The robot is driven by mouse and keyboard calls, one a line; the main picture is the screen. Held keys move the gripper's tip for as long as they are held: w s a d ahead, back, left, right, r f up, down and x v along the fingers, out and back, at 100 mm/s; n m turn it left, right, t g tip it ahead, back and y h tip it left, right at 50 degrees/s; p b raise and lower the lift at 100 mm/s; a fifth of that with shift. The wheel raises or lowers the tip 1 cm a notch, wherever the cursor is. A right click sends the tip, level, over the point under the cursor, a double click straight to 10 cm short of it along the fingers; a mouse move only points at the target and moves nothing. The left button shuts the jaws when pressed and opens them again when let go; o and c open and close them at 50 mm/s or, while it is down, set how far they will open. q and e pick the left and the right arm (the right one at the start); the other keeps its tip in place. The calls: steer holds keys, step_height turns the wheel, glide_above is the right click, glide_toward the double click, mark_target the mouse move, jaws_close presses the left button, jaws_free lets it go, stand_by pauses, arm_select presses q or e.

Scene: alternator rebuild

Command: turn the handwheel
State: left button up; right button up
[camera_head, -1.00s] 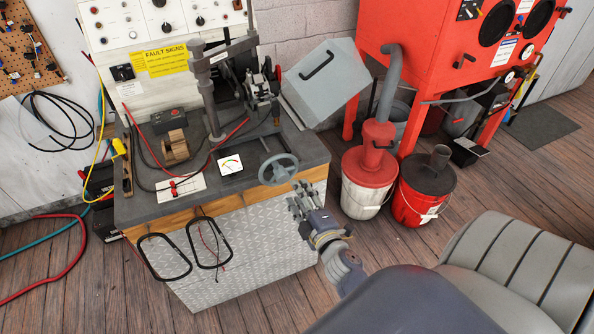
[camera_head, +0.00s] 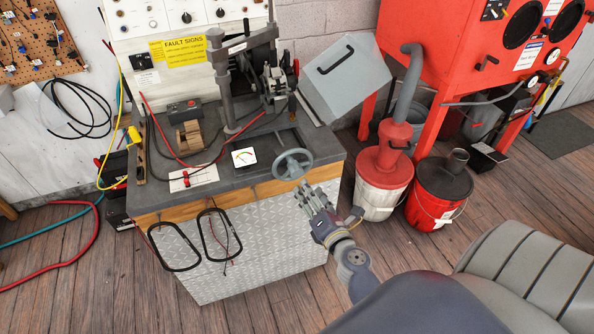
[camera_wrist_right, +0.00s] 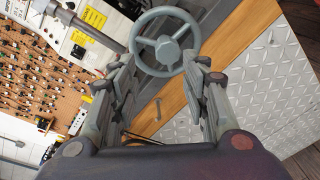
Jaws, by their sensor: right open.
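The grey handwheel (camera_head: 292,164) is mounted at the front right edge of the test bench. It has a round rim, spokes and a central hub. My right gripper (camera_head: 306,190) is open and empty just in front of and below the wheel. In the right wrist view the handwheel (camera_wrist_right: 165,42) lies ahead, beyond and between the two open fingers of the gripper (camera_wrist_right: 160,75). The fingers look apart from the rim, though the exact gap is hard to tell. My left gripper is not in view.
The bench top (camera_head: 225,185) carries a small meter (camera_head: 243,157), a red-handled switch (camera_head: 189,178) and cables. Two black loops (camera_head: 174,247) hang on its front. A white bucket (camera_head: 379,195) and a red bucket (camera_head: 428,213) stand on the floor to the right.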

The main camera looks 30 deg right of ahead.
mark_target(297, 174)
steer(key=w+d+m+b, duration=0.1)
steer(key=w+m, duration=0.3)
steer(key=m, duration=0.4)
steer(key=w+d+f+m+b, duration=0.1)
steer(key=w+m+b, duration=0.2)
steer(key=m, duration=0.5)
steer(key=w+d+f+m+t+b, duration=0.1)
steer(key=w+m+b, duration=0.2)
steer(key=w+m, duration=0.3)
steer(key=shift+d+f+m+h, duration=0.1)
steer(key=shift+f+m+h, duration=0.05)
steer(key=shift+m, duration=0.6)
steer(key=shift+d+f+m+h, duration=0.1)
steer(key=shift+m+h, duration=0.05)
steer(key=shift+m, duration=0.6)
steer(key=shift+s, duration=0.1)
